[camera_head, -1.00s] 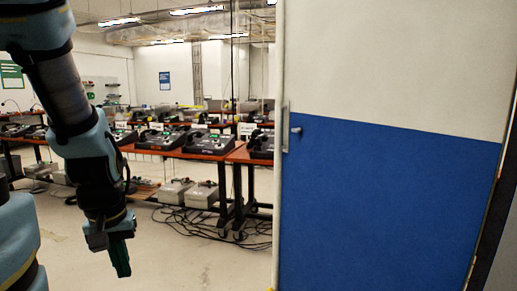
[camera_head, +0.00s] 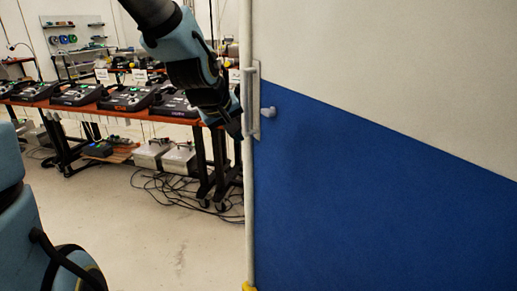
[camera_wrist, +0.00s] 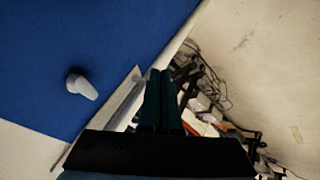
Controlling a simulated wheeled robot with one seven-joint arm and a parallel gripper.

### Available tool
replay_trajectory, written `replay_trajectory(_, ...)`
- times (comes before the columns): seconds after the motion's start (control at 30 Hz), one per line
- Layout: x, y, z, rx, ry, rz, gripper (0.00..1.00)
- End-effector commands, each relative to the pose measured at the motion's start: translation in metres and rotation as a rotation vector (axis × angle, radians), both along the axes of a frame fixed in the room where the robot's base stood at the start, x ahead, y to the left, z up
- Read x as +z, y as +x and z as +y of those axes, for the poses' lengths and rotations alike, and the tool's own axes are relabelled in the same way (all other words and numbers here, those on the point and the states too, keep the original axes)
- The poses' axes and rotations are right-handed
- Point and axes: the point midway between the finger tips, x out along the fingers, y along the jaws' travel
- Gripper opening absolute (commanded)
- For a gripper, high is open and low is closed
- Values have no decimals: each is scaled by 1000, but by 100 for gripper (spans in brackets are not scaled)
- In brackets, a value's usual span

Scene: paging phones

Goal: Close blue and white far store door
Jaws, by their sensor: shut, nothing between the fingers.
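The blue and white door (camera_head: 370,200) fills the right half of the head view, blue below and white above. It stands open, with its free edge toward the middle. A pale bar handle (camera_head: 253,100) and a small grey knob (camera_head: 268,112) sit near that edge. My gripper (camera_head: 234,130) is at the free edge at handle height, partly hidden by it. In the wrist view, my gripper's dark green fingers (camera_wrist: 158,82) are together and empty, close beside the handle (camera_wrist: 127,98) and door edge. The knob (camera_wrist: 82,87) is to their left. I cannot tell whether they touch the door.
Beyond the door edge, orange-topped tables (camera_head: 88,106) hold several desk phones. Grey boxes (camera_head: 152,152) and tangled cables (camera_head: 180,190) lie on the floor beneath. The pale floor (camera_head: 150,245) left of the door is clear.

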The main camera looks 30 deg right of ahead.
Motion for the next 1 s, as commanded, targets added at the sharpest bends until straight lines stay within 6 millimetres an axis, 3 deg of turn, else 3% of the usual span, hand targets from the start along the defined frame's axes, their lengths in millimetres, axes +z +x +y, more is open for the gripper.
replay_trajectory(0.1,-18,4,-7,-5,2,-1,0)
replay_trajectory(0.7,-74,33,-41,-5,6,1,0)
replay_trajectory(1.0,-71,34,-67,-5,5,0,0)
